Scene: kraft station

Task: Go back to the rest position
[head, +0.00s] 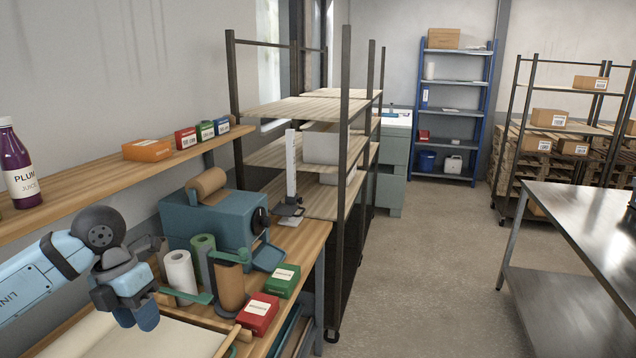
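My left arm comes in from the left edge, and its gripper (136,318) points down over the front left of the packing bench (302,243). Its two blue fingertips show side by side from an oblique angle, and I cannot tell how far apart they are. Nothing shows held between them. My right gripper is not in view.
Near the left gripper stand a white paper roll (180,275), a green roll (203,258) and a brown roll (230,285). A red box (258,313) and a green box (283,280) lie to the right. Plum juice (20,170) stands on the shelf above. The floor (425,270) is clear.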

